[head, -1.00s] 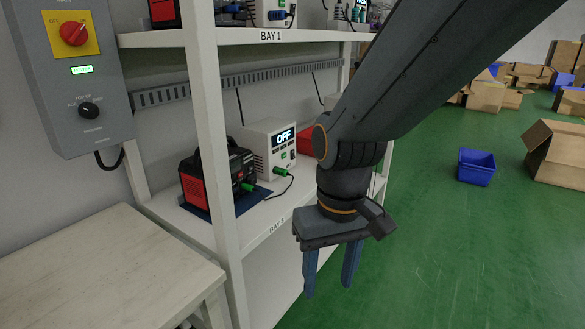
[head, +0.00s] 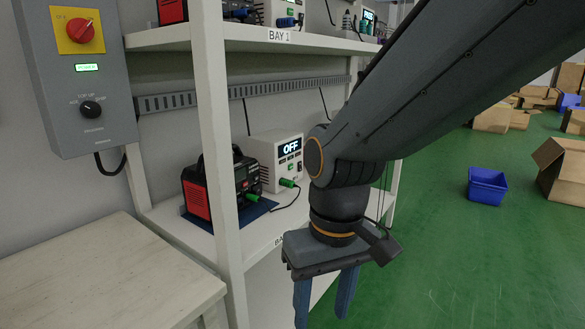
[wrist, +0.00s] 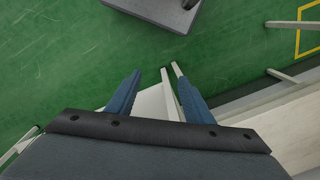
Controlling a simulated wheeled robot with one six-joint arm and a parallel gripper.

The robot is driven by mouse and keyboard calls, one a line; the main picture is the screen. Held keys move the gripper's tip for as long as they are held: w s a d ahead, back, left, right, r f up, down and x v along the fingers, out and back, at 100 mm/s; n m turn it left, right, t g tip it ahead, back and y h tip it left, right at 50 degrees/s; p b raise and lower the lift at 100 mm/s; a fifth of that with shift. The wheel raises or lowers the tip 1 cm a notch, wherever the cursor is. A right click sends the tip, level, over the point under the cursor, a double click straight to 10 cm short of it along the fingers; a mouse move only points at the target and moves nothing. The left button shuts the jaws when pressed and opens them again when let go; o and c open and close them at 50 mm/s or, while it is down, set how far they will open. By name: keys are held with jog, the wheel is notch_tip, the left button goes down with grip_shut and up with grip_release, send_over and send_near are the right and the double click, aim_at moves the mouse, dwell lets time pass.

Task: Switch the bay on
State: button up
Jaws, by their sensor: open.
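A grey control box (head: 80,130) hangs on the wall at the upper left in the head view. My gripper (head: 322,312) hangs fingers down in front of the shelf, open and empty, apart from everything. Its fingers also show in the wrist view (wrist: 158,95).
A pale table (head: 95,270) stands at lower left below the box. The shelf's white front post (head: 213,130) rises between table and shelf space. An upper shelf labelled BAY 1 (head: 279,36) holds more units. A blue bin (head: 487,185) and cardboard boxes lie right on the green floor.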

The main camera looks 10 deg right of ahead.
grip_shut()
dwell(0.4)
